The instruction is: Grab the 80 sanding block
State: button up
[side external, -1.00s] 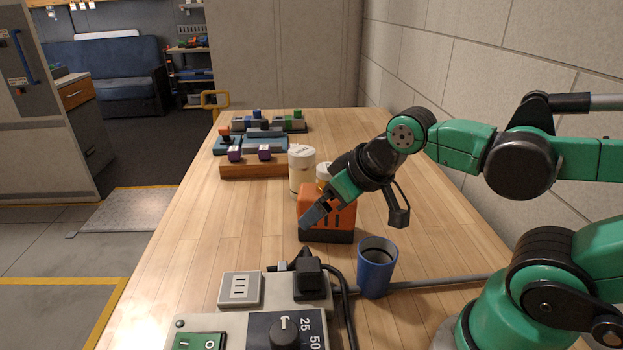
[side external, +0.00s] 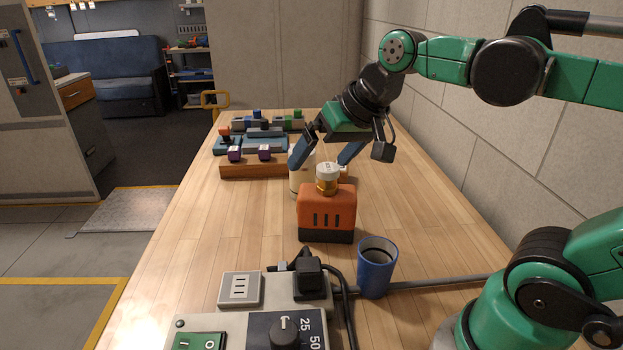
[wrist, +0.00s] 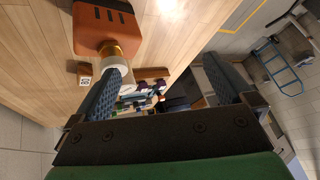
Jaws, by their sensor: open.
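No readable "80" shows, so I cannot tell for sure which thing is the 80 sanding block. In the wrist view a small pale block with a dark mark (wrist: 85,80) lies on the table, left of my left-hand finger. My gripper (side external: 318,163) is open and empty, fingers spread and pointing down, above and behind the orange block in the side external view. In the wrist view my gripper (wrist: 164,62) has nothing between its fingers. One finger partly hides a white cylinder (side external: 297,182).
A blue cup (side external: 377,268) and control box (side external: 245,325) are in front. A wooden board (side external: 240,171) holds several coloured pieces. The table's left side is clear.

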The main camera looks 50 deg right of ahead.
jog(key=w+d+r+m+y, duration=0.2)
jog(key=w+d+m, duration=0.45)
jog(key=m, duration=0.25)
jog(key=m+t+y, duration=0.4)
jog(key=m+t, duration=0.1)
jog(key=m, duration=1.2)
send_over(349, 181)
jog(key=s+d, duration=0.2)
jog(key=s, duration=0.1)
notch_tip(349, 181, down, 18)
jog(key=shift+s+a+r, duration=0.1)
jog(key=shift+s, duration=0.05)
jog(key=x, duration=0.4)
jog(key=shift+a, duration=0.1)
jog(key=shift+x, duration=0.8)
jog(key=shift+s, duration=0.1)
jog(key=c, duration=1.2)
